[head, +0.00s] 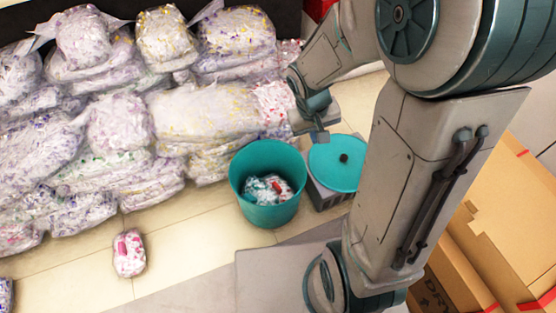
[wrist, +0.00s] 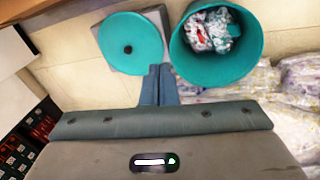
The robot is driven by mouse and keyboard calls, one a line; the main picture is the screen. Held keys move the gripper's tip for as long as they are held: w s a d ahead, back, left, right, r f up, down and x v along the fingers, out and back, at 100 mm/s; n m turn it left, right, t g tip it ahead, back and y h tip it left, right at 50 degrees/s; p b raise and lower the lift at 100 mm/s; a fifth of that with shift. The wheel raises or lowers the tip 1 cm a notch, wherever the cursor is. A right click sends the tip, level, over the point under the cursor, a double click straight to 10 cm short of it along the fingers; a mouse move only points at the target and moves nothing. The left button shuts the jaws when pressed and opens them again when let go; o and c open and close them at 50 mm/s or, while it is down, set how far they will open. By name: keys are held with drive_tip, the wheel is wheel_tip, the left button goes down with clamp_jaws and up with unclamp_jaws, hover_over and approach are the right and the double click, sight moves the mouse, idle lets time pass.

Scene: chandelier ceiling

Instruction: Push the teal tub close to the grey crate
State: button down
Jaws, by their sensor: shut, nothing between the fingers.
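The teal tub (head: 268,212) is an open round bin standing upright on the floor, with crumpled plastic packs (head: 268,188) inside. The grey crate (head: 322,197) stands just right of it, largely covered by a round teal lid (head: 330,160) with a black knob. Tub and crate are very near each other; I cannot tell whether they touch.
A big pile of plastic bags (head: 180,105) fills the left and back. A single small pack (head: 128,255) lies on the tiled floor at the front left. Cardboard boxes (head: 500,215) stand at the right. Dark shelving with goods (wrist: 25,140) shows at the wrist view's lower left.

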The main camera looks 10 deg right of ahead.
drive_tip(key=w+a+f+n+y+p, duration=0.1)
drive_tip(key=a+f, duration=0.2)
drive_tip(key=f, duration=0.5)
drive_tip(key=w+a+f+n+g+p, duration=0.15)
drive_tip(key=a+f, duration=0.25)
drive_tip(key=f, duration=0.4)
drive_tip(key=w+a+f+n+t+y, duration=0.1)
drive_tip(key=w+a+f, duration=0.15)
drive_tip(key=f, duration=0.55)
drive_tip(key=s+f+b, duration=0.2)
drive_tip(key=f+b, duration=0.1)
drive_tip(key=f, duration=0.2)
drive_tip(key=s+d+f+b, duration=0.1)
drive_tip(key=s+f+b, duration=0.1)
drive_tip(key=f, duration=0.3)
drive_tip(key=shift+s+f+b, duration=0.2)
drive_tip(key=shift+s+b, duration=0.1)
drive_tip(key=shift+b, duration=0.5)
drive_tip(key=shift+d+g, duration=0.1)
drive_tip(key=shift+g, duration=0.15)
